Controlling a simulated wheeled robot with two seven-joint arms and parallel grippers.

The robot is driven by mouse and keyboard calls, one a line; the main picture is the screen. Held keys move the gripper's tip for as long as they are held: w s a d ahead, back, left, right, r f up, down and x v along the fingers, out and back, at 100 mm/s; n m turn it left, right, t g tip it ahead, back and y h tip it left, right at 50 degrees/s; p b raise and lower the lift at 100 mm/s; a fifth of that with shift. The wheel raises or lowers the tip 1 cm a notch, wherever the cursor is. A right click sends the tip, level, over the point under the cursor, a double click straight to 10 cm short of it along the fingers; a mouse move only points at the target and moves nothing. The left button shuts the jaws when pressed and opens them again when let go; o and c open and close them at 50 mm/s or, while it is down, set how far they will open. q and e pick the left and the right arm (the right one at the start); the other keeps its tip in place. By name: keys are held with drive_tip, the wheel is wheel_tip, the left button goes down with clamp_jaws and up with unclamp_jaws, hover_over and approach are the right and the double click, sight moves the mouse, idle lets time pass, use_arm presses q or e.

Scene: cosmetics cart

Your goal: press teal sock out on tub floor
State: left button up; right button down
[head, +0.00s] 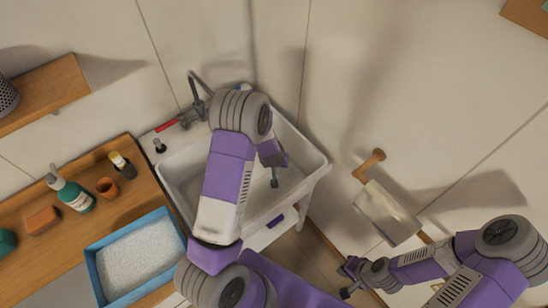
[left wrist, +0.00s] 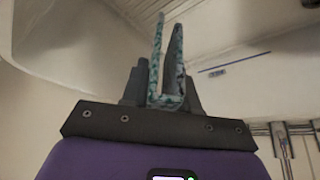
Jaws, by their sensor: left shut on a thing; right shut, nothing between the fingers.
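The white tub (head: 175,180) is set at the end of the wooden counter. My left arm reaches over it, and my left gripper (head: 273,172) points down inside it. In the left wrist view, my left gripper (left wrist: 163,62) is shut on the teal sock (left wrist: 155,78), a thin teal-and-white speckled strip between and along the dark fingers. The sock does not show clearly in the head view, so I cannot tell if it touches the tub floor. My right gripper (head: 348,278) is shut and empty, low at the right, away from the tub.
A grey tap (head: 197,95) stands at the tub's back edge beside a red item (head: 167,125). On the counter are a blue tray (head: 95,270) of white grains, a teal pump bottle (head: 72,192) and an orange cup (head: 107,187). A paper roll (head: 387,213) hangs on the right wall.

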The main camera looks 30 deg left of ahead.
use_arm(q)
drive_tip(key=shift+n+g, duration=0.3)
drive_tip(key=shift+g, duration=0.2)
drive_tip(key=f+b, duration=0.3)
drive_tip(key=f, duration=0.2)
drive_tip(key=a+f+b, duration=0.1)
drive_tip(key=f+b, duration=0.3)
drive_tip(key=f, duration=0.1)
drive_tip(key=f+b, duration=0.3)
drive_tip(key=f, duration=0.2)
drive_tip(key=shift+w+a, duration=0.1)
drive_tip(key=shift+a, duration=0.25)
drive_tip(key=shift+f+b, duration=0.55)
drive_tip(key=shift+b, duration=0.1)
drive_tip(key=shift+d+f+b, duration=0.1)
drive_tip(key=shift+f+b, duration=0.05)
drive_tip(key=shift+b, duration=0.15)
idle(2.5)
idle(1.9)
